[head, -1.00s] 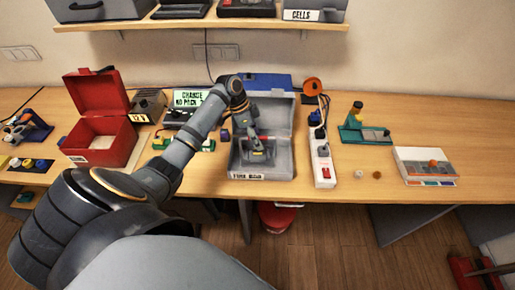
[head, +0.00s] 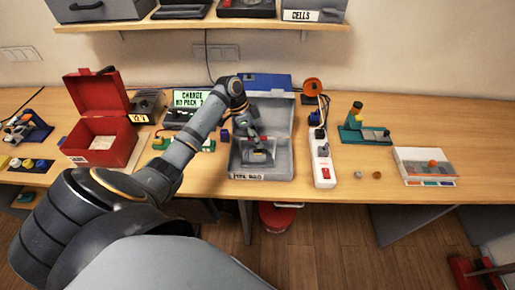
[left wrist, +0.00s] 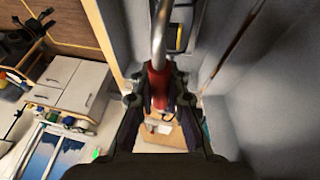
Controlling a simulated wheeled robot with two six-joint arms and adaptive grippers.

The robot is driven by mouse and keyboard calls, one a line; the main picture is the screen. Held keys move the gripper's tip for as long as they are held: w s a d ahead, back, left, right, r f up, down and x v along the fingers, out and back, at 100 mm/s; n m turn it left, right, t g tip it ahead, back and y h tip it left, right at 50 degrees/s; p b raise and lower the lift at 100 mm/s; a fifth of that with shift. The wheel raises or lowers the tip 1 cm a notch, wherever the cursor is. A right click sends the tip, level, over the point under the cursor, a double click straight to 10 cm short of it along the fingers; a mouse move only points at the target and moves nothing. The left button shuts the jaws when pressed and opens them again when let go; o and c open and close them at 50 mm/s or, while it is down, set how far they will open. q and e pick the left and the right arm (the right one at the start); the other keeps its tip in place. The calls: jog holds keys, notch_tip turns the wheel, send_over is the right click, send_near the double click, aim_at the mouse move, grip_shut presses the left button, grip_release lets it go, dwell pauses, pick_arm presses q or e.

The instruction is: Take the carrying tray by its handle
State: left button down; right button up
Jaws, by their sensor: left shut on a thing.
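My left gripper (head: 257,142) reaches down into an open grey case (head: 281,166) on the bench. In the left wrist view my left gripper (left wrist: 158,90) is shut on the red sleeve of a metal handle (left wrist: 160,35), with one finger on each side. The carrying tray (head: 262,157) seems to be the small piece low inside the grey case, below my fingers. My fingers and wrist hide much of it, and I cannot tell whether it is lifted off the case floor. My right gripper is not in view.
A red open box (head: 103,146) stands to the left of the case. A white power strip (head: 322,160) stands close on its right, with a teal stand (head: 364,135) and a white box (head: 424,164) beyond. The case walls are close around my gripper.

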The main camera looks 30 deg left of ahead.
pick_arm(q)
jog(key=shift+w+r, duration=0.1)
jog(key=shift+r, duration=0.05)
jog(key=shift+a+r+b, duration=0.1)
jog(key=shift+r+b, duration=0.45)
notch_tip(320, 180, up, 2)
jog(key=shift+r+b, duration=0.1)
jog(key=shift+b, duration=0.55)
jog(key=s+a+r+b, duration=0.1)
jog(key=s+r+b, duration=0.9)
jog(key=s+b, duration=0.4)
jog(key=b, duration=0.4)
jog(key=shift+a, duration=0.3)
